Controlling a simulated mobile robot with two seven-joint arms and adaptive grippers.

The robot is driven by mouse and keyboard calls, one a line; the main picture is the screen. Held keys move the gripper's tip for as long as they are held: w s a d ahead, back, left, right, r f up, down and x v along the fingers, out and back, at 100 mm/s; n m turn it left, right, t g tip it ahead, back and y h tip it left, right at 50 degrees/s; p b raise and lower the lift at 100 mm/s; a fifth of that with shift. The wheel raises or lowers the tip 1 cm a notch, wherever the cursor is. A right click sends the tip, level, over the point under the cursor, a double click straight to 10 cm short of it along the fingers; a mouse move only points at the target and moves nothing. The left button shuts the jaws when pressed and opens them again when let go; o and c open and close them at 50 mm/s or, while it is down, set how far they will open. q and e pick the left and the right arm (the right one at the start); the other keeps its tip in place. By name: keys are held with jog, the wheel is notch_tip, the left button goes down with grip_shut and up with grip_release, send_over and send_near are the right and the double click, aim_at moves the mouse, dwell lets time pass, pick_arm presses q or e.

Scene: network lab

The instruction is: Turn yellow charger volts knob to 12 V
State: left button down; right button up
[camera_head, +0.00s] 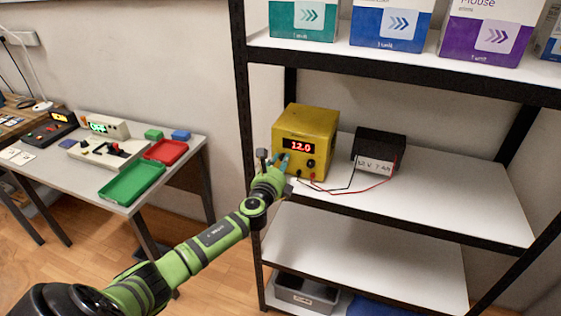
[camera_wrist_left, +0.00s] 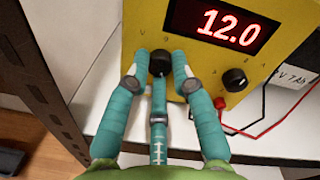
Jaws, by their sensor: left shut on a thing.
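The yellow charger (camera_head: 322,127) stands on the middle shelf, and its red display (camera_head: 300,146) reads 12.0; it also shows in the left wrist view (camera_wrist_left: 215,22). My left gripper (camera_head: 283,164) is at the lower left of the charger's front. In the left wrist view its teal fingers (camera_wrist_left: 160,68) are shut around the left black knob (camera_wrist_left: 159,62). The fingers partly cover that knob and its pointer cannot be read. A second black knob (camera_wrist_left: 235,79) sits to the right, free of the gripper. My right gripper is not in view.
A black battery (camera_head: 378,152) stands right of the charger, joined to it by red and black leads (camera_head: 350,190) across the shelf. The shelf's right part (camera_head: 465,200) is clear. A dark rack post (camera_head: 243,110) stands close left of the gripper.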

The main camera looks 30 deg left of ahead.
pick_arm(q)
jog(key=m, duration=0.5)
jog(key=shift+r+p, duration=0.1)
jog(key=shift+p, duration=0.25)
dwell(0.4)
jog(key=c, duration=1.1)
grip_release()
jog(key=shift+o, duration=0.2)
jog(key=v, duration=1.2)
jog(key=shift+f, duration=0.25)
jog(key=shift+d, duration=0.1)
